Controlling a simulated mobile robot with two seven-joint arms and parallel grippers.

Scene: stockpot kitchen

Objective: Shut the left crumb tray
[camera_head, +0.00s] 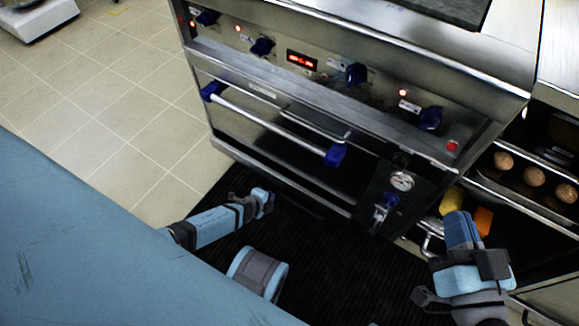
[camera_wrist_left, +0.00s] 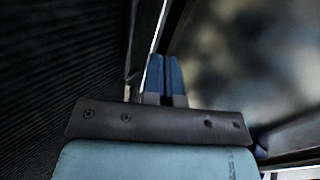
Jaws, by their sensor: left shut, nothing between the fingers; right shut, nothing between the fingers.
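The range (camera_head: 300,85) stands ahead. Under its control panel is a steel strip (camera_head: 262,91) with a small label; I cannot tell surely whether this is the left crumb tray or how far out it is. My left gripper (camera_head: 265,197) is low in front of the range, over the dark mat, apart from the strip. In the left wrist view its blue fingers (camera_wrist_left: 165,75) are shut together and empty, close to a thin bright edge and a blurred metallic panel (camera_wrist_left: 245,70). My right gripper (camera_head: 461,216) is shut and empty at the lower right.
A bar handle (camera_head: 270,125) with blue ends crosses the dark oven front. A gauge (camera_head: 402,181) and a blue-handled valve (camera_head: 385,205) are right of it. At right, a tray (camera_head: 520,200) holds several brown round items. A black ribbed mat (camera_head: 330,265) covers the floor in front.

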